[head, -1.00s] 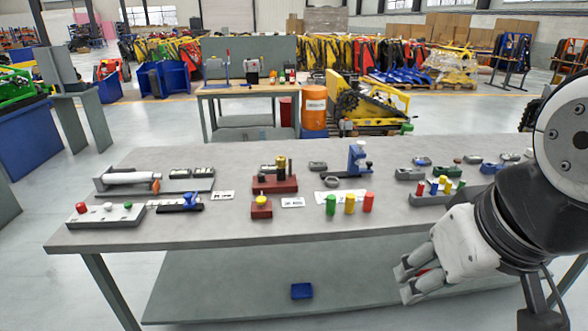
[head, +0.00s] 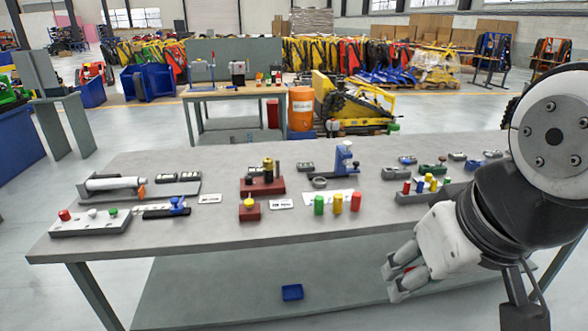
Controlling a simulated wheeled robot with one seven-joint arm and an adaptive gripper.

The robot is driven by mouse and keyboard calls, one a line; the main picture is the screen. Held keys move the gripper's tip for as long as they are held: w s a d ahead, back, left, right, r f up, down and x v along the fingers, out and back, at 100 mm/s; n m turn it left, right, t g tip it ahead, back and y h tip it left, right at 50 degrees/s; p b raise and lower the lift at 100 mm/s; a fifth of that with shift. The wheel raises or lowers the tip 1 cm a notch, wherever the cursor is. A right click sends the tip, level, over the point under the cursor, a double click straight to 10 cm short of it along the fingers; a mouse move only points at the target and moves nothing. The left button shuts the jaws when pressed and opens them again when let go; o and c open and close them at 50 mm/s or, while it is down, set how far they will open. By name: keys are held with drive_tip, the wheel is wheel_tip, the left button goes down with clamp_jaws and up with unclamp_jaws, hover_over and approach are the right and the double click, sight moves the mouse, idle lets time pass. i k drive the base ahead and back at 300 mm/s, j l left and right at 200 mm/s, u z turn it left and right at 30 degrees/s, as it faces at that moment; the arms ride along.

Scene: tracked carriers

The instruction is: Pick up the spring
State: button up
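I cannot make out a spring for certain among the small parts on the grey workbench (head: 235,232). My gripper (head: 389,281) is at the lower right in the head view, in front of the bench's near edge and apart from the parts. Its two fingers point left and stand apart, with no part seen at their tips. A small red patch shows between the fingers, too small to identify. A grey ring (head: 320,183) lies mid-bench, beside a blue upright device (head: 344,160).
Green (head: 319,205), yellow (head: 338,204) and red (head: 355,202) cylinders stand near the front edge. A dark red block (head: 262,186) with pegs is left of them. A grey rack (head: 410,197) holds coloured pegs. A blue tray (head: 291,292) lies on the lower shelf.

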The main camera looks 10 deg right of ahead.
sight(318, 208)
drive_tip(key=i+u, duration=0.2)
drive_tip(key=i, duration=0.2)
drive_tip(key=i+l+u, duration=0.15)
drive_tip(key=i, duration=0.2)
drive_tip(key=i+l+u, duration=0.2)
drive_tip(key=i, duration=0.15)
